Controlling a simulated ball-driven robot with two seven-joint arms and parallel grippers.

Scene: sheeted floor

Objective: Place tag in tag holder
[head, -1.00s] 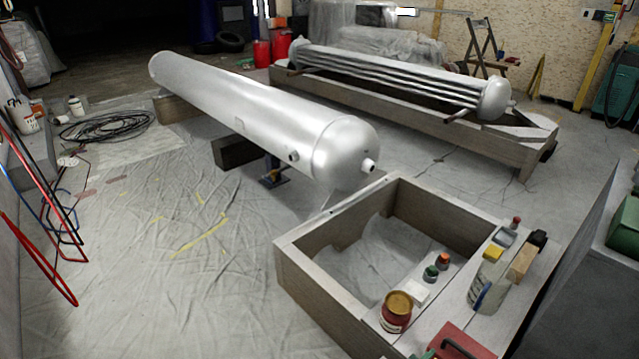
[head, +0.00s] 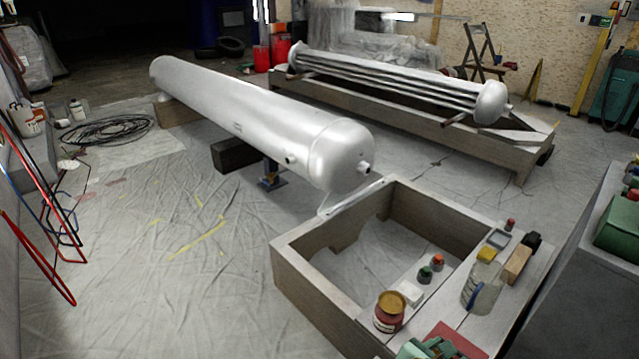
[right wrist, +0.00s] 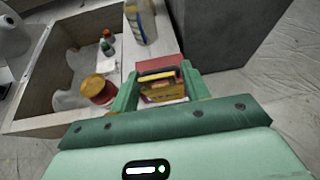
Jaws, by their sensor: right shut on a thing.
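My right gripper (right wrist: 160,88) is green, and its fingers stand either side of a small flat thing with yellow and dark bands (right wrist: 160,80). I take this thing to be the tag, but its face is unclear. A red box (right wrist: 168,68) lies just beyond and around it. In the head view, part of my right gripper (head: 428,350) shows at the bottom edge beside the red box (head: 462,339). A small rectangular outline (head: 238,127) on the side of the long silver tank (head: 265,115) may be the tag holder. My left gripper is out of view.
A wooden crate frame (head: 320,285) stands before the tank. Its plank shelf holds a red can (head: 389,316), a clear bottle (head: 482,285) and small items. A grey cabinet (head: 575,290) stands at right. The sheeted floor left of the crate is open.

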